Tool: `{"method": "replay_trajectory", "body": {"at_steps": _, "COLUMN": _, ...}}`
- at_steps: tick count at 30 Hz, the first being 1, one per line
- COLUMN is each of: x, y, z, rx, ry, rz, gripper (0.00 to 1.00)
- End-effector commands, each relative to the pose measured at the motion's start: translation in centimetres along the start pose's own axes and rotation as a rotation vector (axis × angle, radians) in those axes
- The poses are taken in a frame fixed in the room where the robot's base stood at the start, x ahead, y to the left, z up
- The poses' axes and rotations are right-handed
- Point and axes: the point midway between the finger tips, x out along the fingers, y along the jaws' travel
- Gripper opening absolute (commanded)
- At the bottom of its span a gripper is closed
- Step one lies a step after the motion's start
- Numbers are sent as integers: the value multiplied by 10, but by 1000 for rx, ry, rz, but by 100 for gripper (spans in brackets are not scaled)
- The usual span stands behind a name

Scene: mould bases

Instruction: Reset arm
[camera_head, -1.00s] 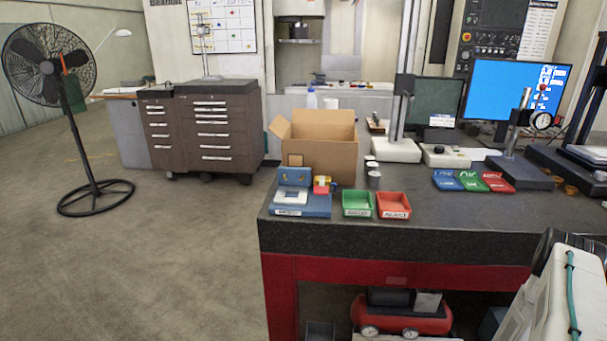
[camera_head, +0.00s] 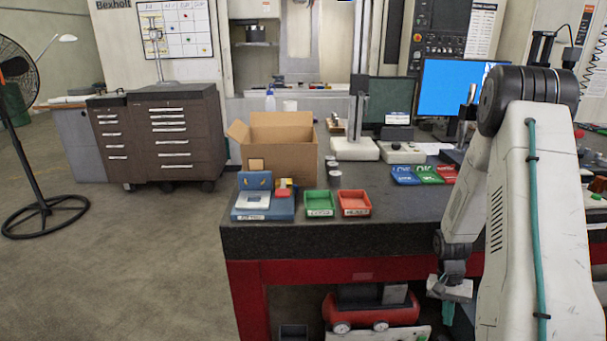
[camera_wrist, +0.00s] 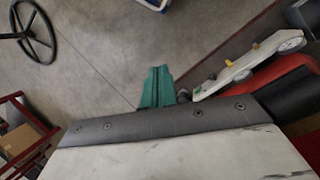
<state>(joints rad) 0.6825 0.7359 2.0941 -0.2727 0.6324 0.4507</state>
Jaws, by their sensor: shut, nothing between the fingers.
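My arm stands raised at the right of the head view, in front of the dark bench (camera_head: 300,238). Its wrist hangs low before the bench's red frame. My gripper (camera_head: 447,312) points down there, partly hidden by my own arm. In the wrist view my gripper's green fingers (camera_wrist: 156,88) are together with nothing between them, above the concrete floor (camera_wrist: 110,45).
On the bench are a cardboard box (camera_head: 283,150), a blue fixture (camera_head: 262,203), a green tray (camera_head: 320,205) and a red tray (camera_head: 355,204). A red compressor (camera_head: 372,313) sits below. Floor (camera_head: 120,270) is clear at left; a fan (camera_head: 30,150) stands there.

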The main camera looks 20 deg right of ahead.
Motion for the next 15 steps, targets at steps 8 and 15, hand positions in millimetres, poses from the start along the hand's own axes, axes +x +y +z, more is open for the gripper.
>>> {"method": "replay_trajectory", "body": {"at_steps": 8, "x": -122, "y": -18, "z": 88, "rx": -224, "ry": -3, "rz": 23, "gripper": 0}}
{"method": "replay_trajectory", "body": {"at_steps": 15, "x": -198, "y": -26, "z": 179, "rx": -411, "ry": 20, "rz": 15, "gripper": 0}}
